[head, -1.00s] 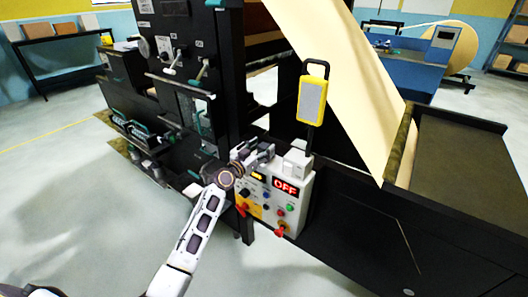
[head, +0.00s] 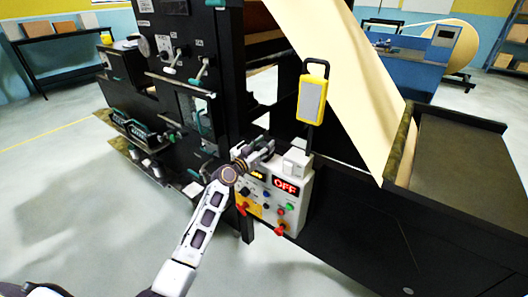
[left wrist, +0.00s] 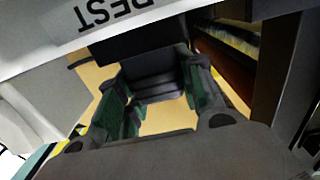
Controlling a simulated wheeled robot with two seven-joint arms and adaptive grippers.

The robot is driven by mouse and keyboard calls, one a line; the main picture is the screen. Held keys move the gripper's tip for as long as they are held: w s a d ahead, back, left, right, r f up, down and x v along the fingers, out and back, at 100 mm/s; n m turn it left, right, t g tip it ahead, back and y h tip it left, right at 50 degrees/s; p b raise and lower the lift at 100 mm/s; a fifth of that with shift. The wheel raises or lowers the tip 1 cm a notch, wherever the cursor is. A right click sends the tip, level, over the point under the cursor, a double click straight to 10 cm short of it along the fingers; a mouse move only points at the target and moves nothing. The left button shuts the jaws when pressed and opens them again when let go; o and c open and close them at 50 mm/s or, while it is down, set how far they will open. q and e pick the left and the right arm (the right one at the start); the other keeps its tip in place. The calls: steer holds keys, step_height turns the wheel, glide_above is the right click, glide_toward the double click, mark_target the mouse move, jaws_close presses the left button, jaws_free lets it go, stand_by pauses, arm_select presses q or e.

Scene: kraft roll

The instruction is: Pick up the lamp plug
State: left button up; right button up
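The yellow work lamp (head: 312,100) stands upright above the control box (head: 280,205), whose red display reads OFF. A pale block (head: 296,160) sits on top of the box below the lamp. My left gripper (head: 266,148) is just left of this block, above the box. In the left wrist view its green-padded fingers (left wrist: 152,98) are apart. A dark block (left wrist: 140,45) shows just beyond them, by a white plate (left wrist: 110,14) lettered REST. I cannot tell whether this dark block is the lamp plug, or whether the fingers touch it. My right gripper is out of view.
The tall black machine (head: 185,80) stands left of and behind the control box. A wide kraft paper web (head: 340,80) slopes down behind the lamp to a dark trough (head: 460,160) on the right. Open floor (head: 70,200) lies at left.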

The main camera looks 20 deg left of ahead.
mark_target(264, 144)
arm_select(q)
steer(key=c, duration=0.3)
steer(key=shift+r, duration=0.45)
step_height(264, 144, up, 9)
steer(key=shift+f+p, duration=0.1)
steer(key=shift+p, duration=0.25)
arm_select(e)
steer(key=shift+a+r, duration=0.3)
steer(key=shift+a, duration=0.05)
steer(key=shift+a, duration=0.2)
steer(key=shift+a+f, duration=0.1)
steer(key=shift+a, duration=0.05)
